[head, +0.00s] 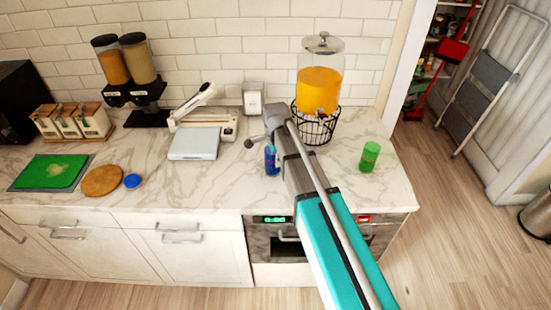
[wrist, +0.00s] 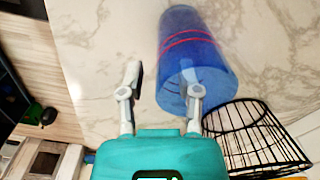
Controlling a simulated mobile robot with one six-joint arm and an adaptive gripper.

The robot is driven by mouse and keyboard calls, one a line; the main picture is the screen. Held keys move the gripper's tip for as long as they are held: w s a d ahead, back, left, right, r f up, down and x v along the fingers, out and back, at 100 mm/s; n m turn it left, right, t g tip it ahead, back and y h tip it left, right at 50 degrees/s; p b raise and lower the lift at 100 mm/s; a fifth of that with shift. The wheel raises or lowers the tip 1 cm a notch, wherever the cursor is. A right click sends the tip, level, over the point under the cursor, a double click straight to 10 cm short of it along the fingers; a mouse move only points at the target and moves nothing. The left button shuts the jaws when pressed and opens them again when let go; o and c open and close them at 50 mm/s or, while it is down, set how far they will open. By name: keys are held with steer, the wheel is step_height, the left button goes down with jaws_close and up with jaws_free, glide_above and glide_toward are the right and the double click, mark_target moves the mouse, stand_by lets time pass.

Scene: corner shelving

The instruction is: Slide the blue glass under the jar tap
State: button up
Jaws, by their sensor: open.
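The blue glass (head: 271,160) stands on the marble counter, partly hidden behind my arm in the head view. In the wrist view the blue glass (wrist: 192,45) shows red bands. My gripper (wrist: 161,72) is open, its fingers apart. The right finger overlaps the glass in the picture, and the left finger is clear of it. I cannot tell whether a finger touches it. The jar (head: 318,92) of orange drink sits on a black wire stand (head: 322,130), up and right of the glass. The stand (wrist: 245,135) also shows in the wrist view. The tap is hard to make out.
A green glass (head: 369,157) stands right of the wire stand, near the counter's right end. A white scale-like device (head: 195,143) and a napkin holder (head: 252,99) stand to the left.

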steer(key=shift+f+b, duration=0.3)
steer(key=shift+f, duration=0.3)
jaws_close()
